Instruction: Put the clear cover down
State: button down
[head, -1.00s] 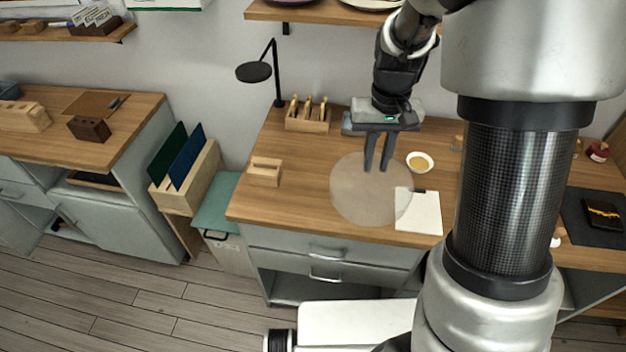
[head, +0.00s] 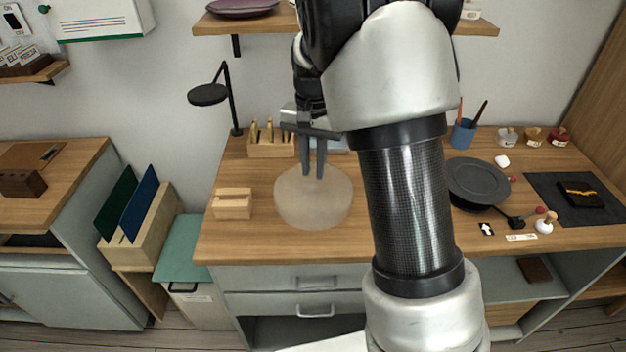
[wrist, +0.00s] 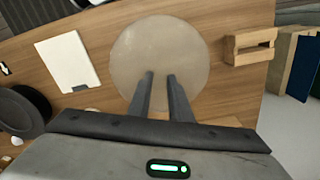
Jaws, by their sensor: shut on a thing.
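The clear cover (head: 313,203) is a round, frosted see-through dome over the wooden bench, left of my arm in the head view. It also shows in the wrist view (wrist: 160,50) as a pale disc. My gripper (head: 313,174) is above it with its fingers pointing down at its top middle. In the wrist view my gripper (wrist: 160,80) has its two fingertips close together at the cover's centre, shut on it. A knob between the fingertips is too small to make out. I cannot tell whether the cover's rim touches the bench.
A small wooden block holder (head: 233,203) stands left of the cover, and a tool rack (head: 270,142) behind it. A white notepad (wrist: 67,62) lies nearby. A dark plate (head: 478,182) is right of my arm. The bench's front edge (head: 290,258) is close.

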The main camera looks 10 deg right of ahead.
jog(key=shift+f, duration=1.7)
jog(key=shift+f, duration=0.15)
jog(key=c, duration=1.6)
grip_release()
